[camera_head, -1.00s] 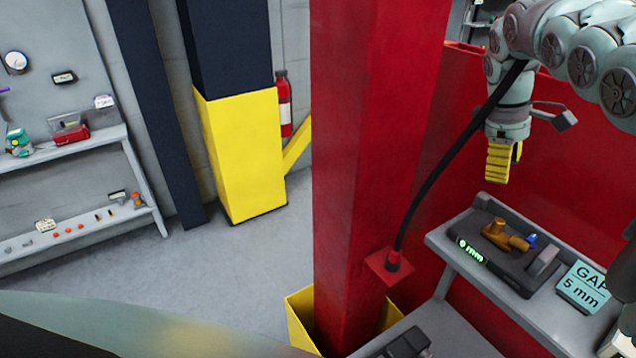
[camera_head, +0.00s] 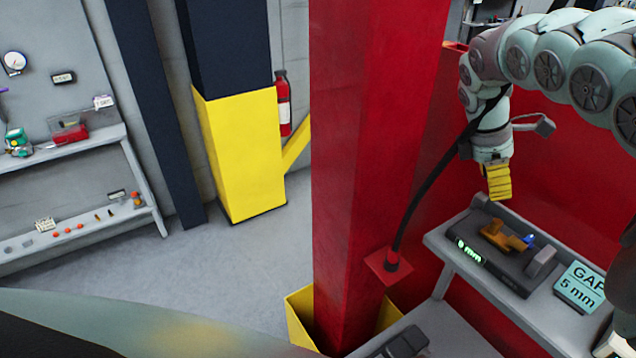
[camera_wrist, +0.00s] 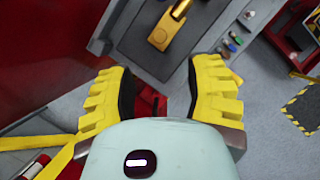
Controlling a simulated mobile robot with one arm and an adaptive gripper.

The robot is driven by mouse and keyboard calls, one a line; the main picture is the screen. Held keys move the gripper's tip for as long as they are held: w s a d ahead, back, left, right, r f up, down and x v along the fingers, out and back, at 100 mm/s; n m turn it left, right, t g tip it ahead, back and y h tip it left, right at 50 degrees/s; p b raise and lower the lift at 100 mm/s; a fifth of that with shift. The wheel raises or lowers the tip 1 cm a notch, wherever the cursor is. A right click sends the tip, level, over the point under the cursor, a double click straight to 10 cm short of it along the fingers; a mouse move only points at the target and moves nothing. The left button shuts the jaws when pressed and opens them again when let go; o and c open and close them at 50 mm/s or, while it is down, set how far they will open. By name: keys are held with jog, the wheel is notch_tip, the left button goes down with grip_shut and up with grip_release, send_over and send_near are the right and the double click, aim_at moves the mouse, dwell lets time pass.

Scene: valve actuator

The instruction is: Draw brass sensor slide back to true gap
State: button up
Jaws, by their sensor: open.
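The brass sensor slide (camera_head: 506,237) sits on a dark grey gauge base (camera_head: 490,268) on the grey shelf. The base's green display appears to read 0 mm, though it is small. A blue-tipped part (camera_head: 529,240) is at the slide's right end, close to a grey block (camera_head: 541,262). My gripper (camera_head: 497,196) hangs above the slide, clear of it, with yellow fingers pointing down. In the wrist view my gripper (camera_wrist: 160,85) is open and empty, and the brass slide (camera_wrist: 170,27) lies beyond the fingertips at the top.
A teal sign (camera_head: 578,288) reads "GAP 5 mm" to the right of the base. A red column (camera_head: 360,150) with a black cable stands left of the shelf. A red panel (camera_head: 560,170) rises behind it. Several small coloured parts (camera_wrist: 232,40) lie beside the base in the wrist view.

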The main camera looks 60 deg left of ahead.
aim_at(497, 220)
jog(key=p+x, duration=0.1)
jog(key=x, duration=0.2)
jog(key=p+x, duration=0.1)
jog(key=x, duration=0.2)
jog(key=shift+s+a, duration=0.1)
jog(key=shift+s, duration=0.1)
jog(key=shift+w+f+p, duration=0.2)
jog(key=shift+f+p, duration=0.1)
jog(key=shift+f, duration=0.35)
jog(key=shift+p+x, duration=0.3)
jog(key=shift+x, duration=0.5)
jog(key=shift+w+f, duration=0.1)
jog(key=shift+f, duration=0.1)
jog(key=shift+p+x, duration=0.3)
jog(key=shift+x, duration=0.65)
jog(key=shift+o, duration=0.5)
jog(key=shift+d, duration=0.25)
grip_shut()
